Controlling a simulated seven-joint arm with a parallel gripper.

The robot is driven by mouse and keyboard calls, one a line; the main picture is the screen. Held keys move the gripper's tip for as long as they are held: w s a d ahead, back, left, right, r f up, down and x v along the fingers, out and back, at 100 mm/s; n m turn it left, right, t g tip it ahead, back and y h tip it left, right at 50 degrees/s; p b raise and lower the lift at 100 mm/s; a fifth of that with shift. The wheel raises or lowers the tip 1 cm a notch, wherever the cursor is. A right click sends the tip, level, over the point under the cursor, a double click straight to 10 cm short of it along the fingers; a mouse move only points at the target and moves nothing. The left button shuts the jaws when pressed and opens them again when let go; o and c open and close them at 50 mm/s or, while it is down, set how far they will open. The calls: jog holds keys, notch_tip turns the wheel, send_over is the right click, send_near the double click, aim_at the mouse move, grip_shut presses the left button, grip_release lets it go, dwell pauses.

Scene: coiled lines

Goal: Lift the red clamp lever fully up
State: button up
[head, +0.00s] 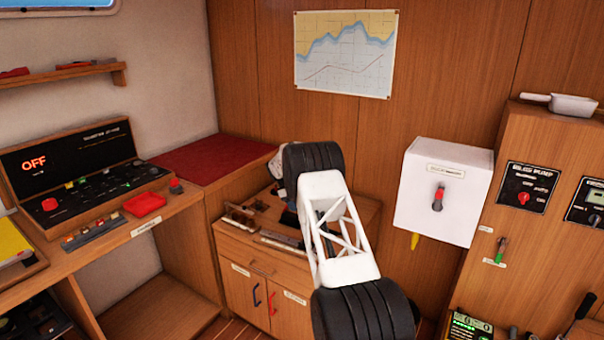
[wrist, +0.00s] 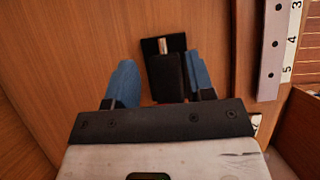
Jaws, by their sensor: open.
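No red clamp lever can be made out for certain in either view. In the wrist view my gripper (wrist: 162,60) is open, with one blue finger on each side of a black block (wrist: 167,77). A black plate with a short metal pin (wrist: 164,46) shows at the block's far end. I cannot tell whether the fingers touch the block. In the head view my arm reaches over the low wooden cabinet (head: 250,262) and hides part of its top and most of my gripper.
In the wrist view a numbered strip (wrist: 292,40) stands at the right. In the head view a white box (head: 443,185) with a red-tipped lever (head: 438,199) hangs right of my arm. A switch console (head: 75,165) stands left. Door handles, one red (head: 273,303), face the front.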

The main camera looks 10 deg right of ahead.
jog(key=shift+s+d+f+t+y, duration=0.3)
jog(key=shift+f+t+y, duration=0.15)
jog(key=shift+y, duration=0.1)
jog(key=shift+s+d+f+t+y, duration=0.2)
jog(key=shift+d+f+t+y, duration=0.05)
jog(key=shift+f+t+y, duration=0.25)
jog(key=shift+s+d+f+t+y, duration=0.15)
jog(key=shift+f+t+y, duration=0.35)
jog(key=shift+y, duration=0.1)
jog(key=shift+s+d+f+t+y, duration=0.1)
jog(key=shift+f+t+y, duration=0.35)
jog(key=shift+y, duration=0.1)
notch_tip(320, 180, up, 10)
jog(key=s, duration=0.1)
jog(key=s+a+r+m, duration=0.2)
jog(key=s+a+r, duration=0.1)
jog(key=s+r, duration=1.2)
jog(key=shift+s+r+m+t, duration=0.3)
jog(key=shift+r, duration=1.3)
jog(key=shift+w+f, duration=0.1)
